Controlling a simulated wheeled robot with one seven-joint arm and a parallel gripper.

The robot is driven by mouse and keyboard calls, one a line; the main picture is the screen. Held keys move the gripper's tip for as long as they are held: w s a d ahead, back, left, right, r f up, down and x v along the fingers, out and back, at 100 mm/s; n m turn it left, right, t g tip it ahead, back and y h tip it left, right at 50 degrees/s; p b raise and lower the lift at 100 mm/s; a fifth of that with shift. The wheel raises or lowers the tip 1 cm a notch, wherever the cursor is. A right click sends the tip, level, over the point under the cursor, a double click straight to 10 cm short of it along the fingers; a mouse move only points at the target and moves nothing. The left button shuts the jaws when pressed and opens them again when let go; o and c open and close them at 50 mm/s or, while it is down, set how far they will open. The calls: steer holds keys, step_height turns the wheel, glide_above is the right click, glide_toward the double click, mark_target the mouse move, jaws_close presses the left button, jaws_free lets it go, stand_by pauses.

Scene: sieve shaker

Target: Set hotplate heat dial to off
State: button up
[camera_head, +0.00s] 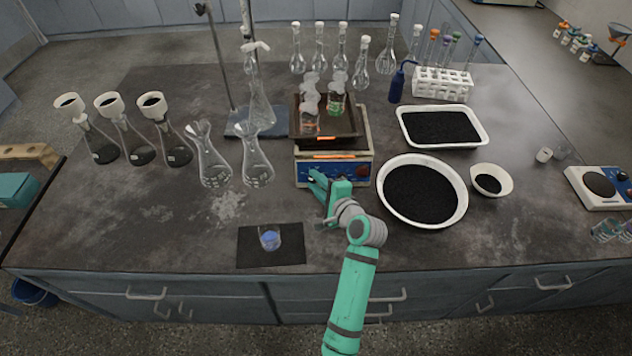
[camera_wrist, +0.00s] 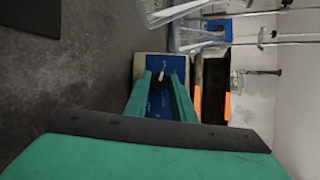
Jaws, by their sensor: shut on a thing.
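The hotplate (camera_head: 363,172) stands in the middle of the bench, with a blue front panel and a dark top plate. Steaming beakers (camera_head: 311,112) stand on it. My gripper (camera_head: 313,178) is at the left part of the front panel. In the wrist view my gripper (camera_wrist: 160,80) has its fingers pointing at the blue panel (camera_wrist: 176,66), shut on the dark heat dial (camera_wrist: 160,84), which has a white pointer mark. The fingers partly hide the dial. In the head view my gripper covers the dial.
Erlenmeyer flasks (camera_head: 256,163) stand left of the hotplate, and a stand (camera_head: 240,128) is behind them. A round pan of black grains (camera_head: 421,222) is close on the right. A beaker with blue liquid (camera_head: 270,238) sits on a black mat (camera_head: 290,255) at the front.

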steer(key=shift+f, duration=0.15)
steer(key=o, duration=1)
steer(key=v, duration=1.1)
